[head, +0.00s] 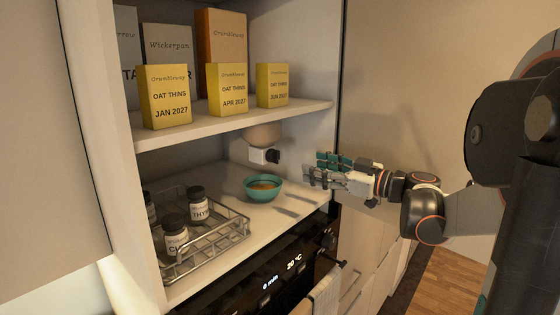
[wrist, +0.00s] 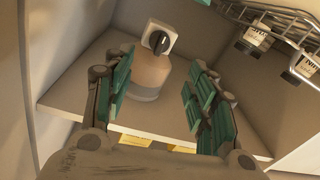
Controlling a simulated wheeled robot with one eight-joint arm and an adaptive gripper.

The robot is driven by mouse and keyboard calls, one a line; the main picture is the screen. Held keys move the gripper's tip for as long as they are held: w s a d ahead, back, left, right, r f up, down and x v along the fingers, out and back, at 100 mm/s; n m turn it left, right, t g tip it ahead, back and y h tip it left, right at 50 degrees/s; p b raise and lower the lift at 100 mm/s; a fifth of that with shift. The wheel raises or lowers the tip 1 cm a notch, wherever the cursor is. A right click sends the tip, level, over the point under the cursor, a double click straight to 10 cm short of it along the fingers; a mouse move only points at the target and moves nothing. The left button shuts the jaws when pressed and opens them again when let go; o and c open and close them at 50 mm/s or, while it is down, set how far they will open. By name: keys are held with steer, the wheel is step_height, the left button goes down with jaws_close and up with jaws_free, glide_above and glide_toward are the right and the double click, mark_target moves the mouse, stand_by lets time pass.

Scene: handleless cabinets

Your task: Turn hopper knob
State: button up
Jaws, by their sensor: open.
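The hopper (head: 262,135) hangs under the shelf at the back of the cabinet niche, with a tan container and a white block (head: 258,155) below. Its black knob (head: 272,156) faces right in the head view. The wrist view appears inverted and shows the hopper (wrist: 150,75) with its dark knob (wrist: 159,41) on the white block. My gripper (head: 322,170) is open and empty, to the right of the knob and apart from it. In the wrist view the green-padded fingers of my gripper (wrist: 158,78) stand wide apart, with the hopper beyond them.
A teal bowl (head: 263,195) with orange contents stands below the hopper. A wire rack (head: 215,243) with spice jars stands left of it. Several boxes fill the shelf (head: 215,122) above. An oven (head: 285,275) with a towel is below the counter.

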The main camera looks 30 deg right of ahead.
mark_target(275, 156)
steer(key=p+x, duration=0.2)
steer(key=x, duration=1)
steer(key=shift+w, duration=0.2)
steer(key=shift+a, duration=0.1)
steer(key=c, duration=1.1)
